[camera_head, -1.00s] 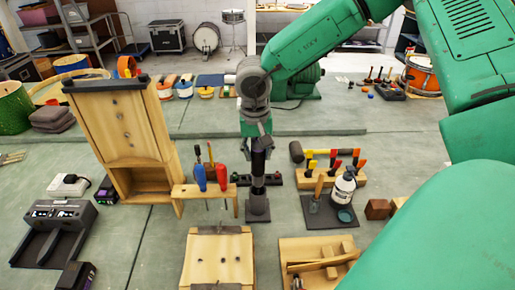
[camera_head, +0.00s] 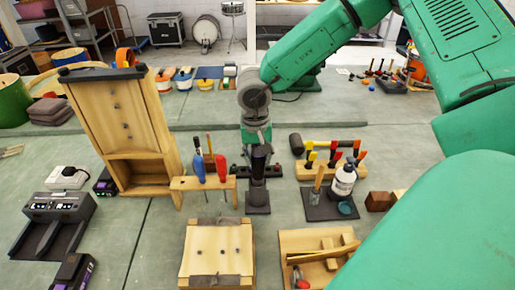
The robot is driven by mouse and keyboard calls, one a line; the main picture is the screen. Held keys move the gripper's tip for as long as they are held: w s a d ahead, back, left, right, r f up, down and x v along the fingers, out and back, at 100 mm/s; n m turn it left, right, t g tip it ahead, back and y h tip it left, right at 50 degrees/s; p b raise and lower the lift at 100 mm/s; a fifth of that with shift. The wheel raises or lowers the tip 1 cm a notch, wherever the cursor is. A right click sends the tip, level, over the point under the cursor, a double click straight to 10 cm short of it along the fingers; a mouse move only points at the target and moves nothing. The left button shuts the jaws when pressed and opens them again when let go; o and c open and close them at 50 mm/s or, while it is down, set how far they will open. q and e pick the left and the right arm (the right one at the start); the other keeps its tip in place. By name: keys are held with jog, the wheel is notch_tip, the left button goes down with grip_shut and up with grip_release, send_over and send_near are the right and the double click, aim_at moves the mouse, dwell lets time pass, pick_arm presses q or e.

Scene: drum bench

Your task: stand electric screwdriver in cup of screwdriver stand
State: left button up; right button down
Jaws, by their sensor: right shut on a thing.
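My right gripper (camera_head: 257,143) points down and is shut on the dark, upright electric screwdriver (camera_head: 259,162). The dark screwdriver stand (camera_head: 258,209) with its square base is directly below, on the bench. The screwdriver's lower end lines up with the stand's cup (camera_head: 258,190). Dark on dark, I cannot tell whether its tip is inside the cup or just above it. The gripper's fingers partly hide the screwdriver's upper part. My left gripper is not in view.
A small wooden rack (camera_head: 204,183) with blue and red screwdrivers stands close left of the stand. To the right are a wooden hammer rack (camera_head: 318,169) and a white bottle (camera_head: 343,181). A wooden block (camera_head: 216,254) and a wooden tray (camera_head: 318,238) lie in front.

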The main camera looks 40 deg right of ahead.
jog(key=shift+f, duration=0.85)
jog(key=c, duration=1)
grip_release()
jog(key=shift+r, duration=0.35)
jog(key=r, duration=0.7)
jog(key=a+r, duration=0.1)
jog(key=r, duration=0.3)
jog(key=shift+r, duration=0.1)
